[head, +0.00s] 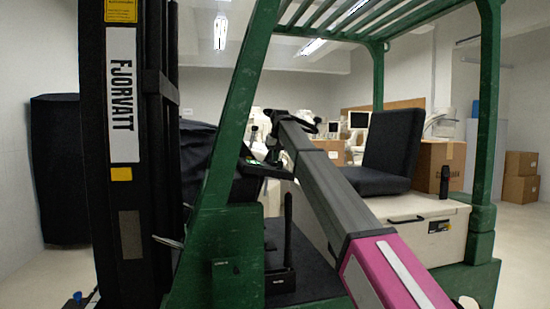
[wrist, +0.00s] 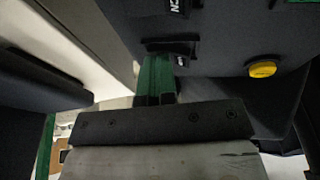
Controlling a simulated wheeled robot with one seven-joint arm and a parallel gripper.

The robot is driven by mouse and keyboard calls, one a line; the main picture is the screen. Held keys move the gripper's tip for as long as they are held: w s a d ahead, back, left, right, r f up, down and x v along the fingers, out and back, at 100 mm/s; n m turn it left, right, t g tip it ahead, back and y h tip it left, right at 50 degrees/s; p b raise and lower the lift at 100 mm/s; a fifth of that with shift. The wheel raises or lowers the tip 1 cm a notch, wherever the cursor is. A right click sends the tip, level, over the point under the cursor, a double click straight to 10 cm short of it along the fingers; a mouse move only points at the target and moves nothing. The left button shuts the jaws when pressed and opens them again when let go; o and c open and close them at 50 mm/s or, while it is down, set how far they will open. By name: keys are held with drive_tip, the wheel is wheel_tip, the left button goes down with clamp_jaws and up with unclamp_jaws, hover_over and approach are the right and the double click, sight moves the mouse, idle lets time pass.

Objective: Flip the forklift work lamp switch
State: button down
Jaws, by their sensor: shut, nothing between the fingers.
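The forklift has a green frame (head: 222,150) and a black seat (head: 385,150) in the head view. My arm reaches in from the lower right to the dark dashboard area, where my gripper is small and partly hidden. In the wrist view my gripper (wrist: 155,98) is shut and empty, close in front of a dark panel (wrist: 225,40). The panel carries a black switch-like part (wrist: 170,46) just beyond the fingers and a round yellow button (wrist: 262,69) to the right. A cut-off white label (wrist: 175,5) sits above. I cannot tell which part is the lamp switch, or its position.
The black mast (head: 125,150) stands at left, with a green post (head: 486,120) at right. A black handheld item (head: 444,182) stands on the white seat base (head: 425,207). Cardboard boxes (head: 521,165) are at the far right. A dark covered cart (head: 58,165) is behind the mast.

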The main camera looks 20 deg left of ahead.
drive_tip(key=shift+a, duration=0.2)
drive_tip(key=shift+s+a+r, duration=0.15)
drive_tip(key=shift+s+a, duration=0.25)
drive_tip(key=shift+a, duration=0.15)
